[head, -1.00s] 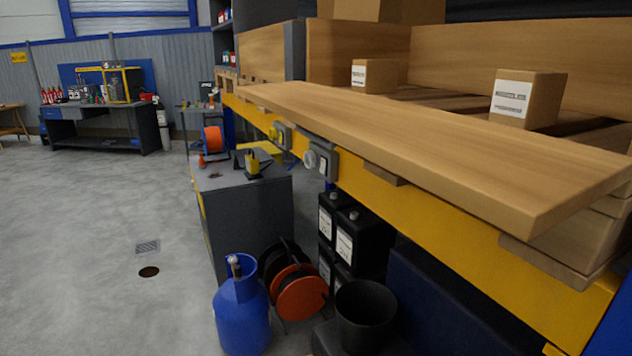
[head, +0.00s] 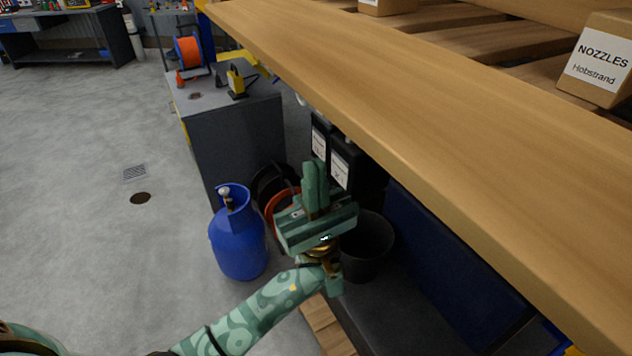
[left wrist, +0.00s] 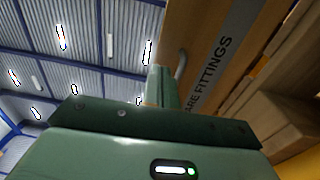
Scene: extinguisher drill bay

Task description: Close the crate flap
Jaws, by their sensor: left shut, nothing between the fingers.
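The crate flap (head: 400,95) is a long, pale wooden board. It is folded down open, roughly level, and juts out from the crate toward me, filling the upper right of the head view. In the left wrist view the flap's underside (left wrist: 203,55) shows from below, with a grey label strip ending in "FITTINGS" and a small handle (left wrist: 181,65). My left gripper (head: 315,172) is shut and empty, its fingers pointing up, below and left of the flap's near edge. In the left wrist view its fingers (left wrist: 162,85) overlap the flap's edge; I cannot tell whether they touch.
A carton marked "NOZZLES" (head: 601,62) stands inside the crate on slats. A blue gas cylinder (head: 238,235), a black bucket (head: 368,250) and black batteries (head: 345,165) stand below. A grey cabinet (head: 240,135) is behind. The floor at left is clear.

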